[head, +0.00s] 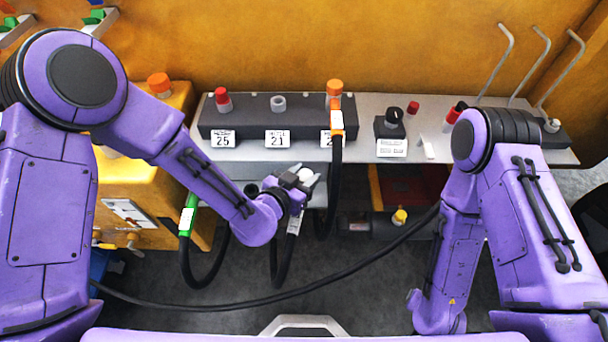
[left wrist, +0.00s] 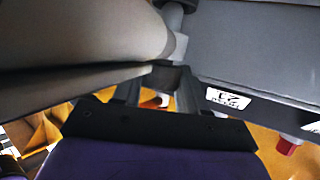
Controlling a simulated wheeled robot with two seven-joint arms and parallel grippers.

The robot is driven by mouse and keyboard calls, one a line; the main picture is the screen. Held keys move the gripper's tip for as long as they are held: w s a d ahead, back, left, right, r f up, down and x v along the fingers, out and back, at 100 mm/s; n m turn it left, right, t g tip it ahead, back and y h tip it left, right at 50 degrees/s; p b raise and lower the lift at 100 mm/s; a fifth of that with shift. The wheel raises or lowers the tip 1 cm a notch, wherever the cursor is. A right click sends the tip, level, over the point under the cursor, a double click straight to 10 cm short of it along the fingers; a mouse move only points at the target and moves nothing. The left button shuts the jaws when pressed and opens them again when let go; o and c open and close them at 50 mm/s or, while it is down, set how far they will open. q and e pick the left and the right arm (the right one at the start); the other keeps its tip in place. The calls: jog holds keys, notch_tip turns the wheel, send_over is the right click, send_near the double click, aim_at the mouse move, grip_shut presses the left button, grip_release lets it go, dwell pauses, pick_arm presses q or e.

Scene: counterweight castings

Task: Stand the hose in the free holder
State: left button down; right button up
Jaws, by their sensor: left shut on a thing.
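My left gripper (head: 299,180) is shut on the hose, whose pale grey-white end (head: 306,175) shows between the fingers. Below it hangs the hose's labelled grip (head: 293,222) and a black loop (head: 281,268). The left wrist view shows my left gripper (left wrist: 157,92) close up, with a grey cylindrical part (left wrist: 176,42) at its fingers. The holder block (head: 250,121) is behind the gripper. Its middle holder (head: 278,102), over the label 21 (head: 277,139), shows as an empty grey ring. The left holder has a red top (head: 222,97), the right one an orange top (head: 335,87). My right gripper is not visible.
An orange-ended hose (head: 337,122) hangs at the right holder, beside my left gripper. A green-ended hose (head: 187,217) hangs at the left. A black knob unit (head: 391,125) and bent metal rods (head: 497,62) stand to the right. A cable crosses the floor.

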pick_arm(q)
jog(key=shift+f+b, duration=0.85)
jog(key=shift+f, duration=0.25)
jog(key=c, duration=0.5)
grip_release()
jog(key=p+v, duration=0.3)
jog(key=v, duration=0.7)
jog(key=shift+s+a+r, duration=0.1)
jog(key=shift+s+r, duration=0.1)
jog(key=shift+s, duration=0.05)
